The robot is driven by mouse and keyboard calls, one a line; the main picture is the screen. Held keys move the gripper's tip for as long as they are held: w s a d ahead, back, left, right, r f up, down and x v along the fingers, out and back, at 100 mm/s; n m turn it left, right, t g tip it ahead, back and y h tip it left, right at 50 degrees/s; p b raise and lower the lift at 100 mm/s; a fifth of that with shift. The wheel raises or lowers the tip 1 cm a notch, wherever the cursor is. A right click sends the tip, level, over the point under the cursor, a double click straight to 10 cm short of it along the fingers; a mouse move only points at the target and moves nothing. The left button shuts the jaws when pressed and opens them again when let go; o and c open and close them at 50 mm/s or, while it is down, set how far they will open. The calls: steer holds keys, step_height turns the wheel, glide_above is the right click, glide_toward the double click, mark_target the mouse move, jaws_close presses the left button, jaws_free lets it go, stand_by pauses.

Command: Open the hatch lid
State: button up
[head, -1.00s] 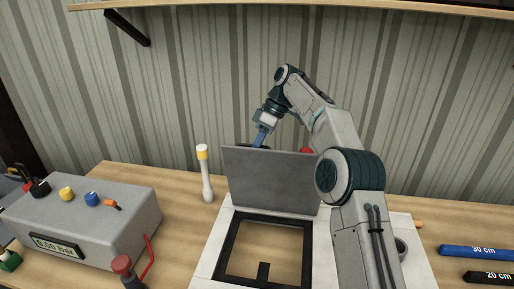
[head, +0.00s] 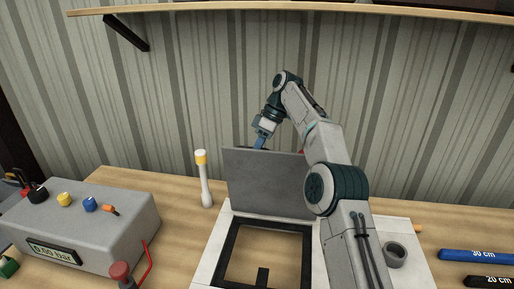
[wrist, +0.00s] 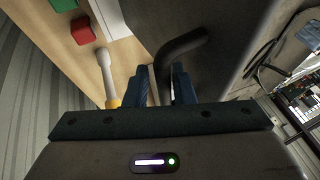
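The hatch lid (head: 268,183) is a grey panel standing nearly upright at the back edge of the black hatch frame (head: 231,245). The square opening is uncovered and shows wood beneath. My gripper (head: 261,143) is at the lid's top edge, on its far side, with its fingertips partly hidden by the lid. In the wrist view, the blue fingers (wrist: 166,84) are on both sides of a dark bent handle (wrist: 183,43) on the lid's face. The fingers look closed on the handle.
A grey box with a pressure display (head: 85,225) is at the left. A grey ring or cup (head: 395,254) is right of my arm. A shelf (head: 300,10) runs above.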

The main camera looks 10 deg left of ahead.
steer(key=shift+o, duration=0.6)
steer(key=shift+w+a+f, duration=0.25)
steer(key=shift+w, duration=0.05)
steer(key=shift+s+d+r, duration=0.15)
steer(key=shift+s+r, duration=0.1)
steer(key=shift+r, duration=0.05)
steer(key=shift+w, duration=0.15)
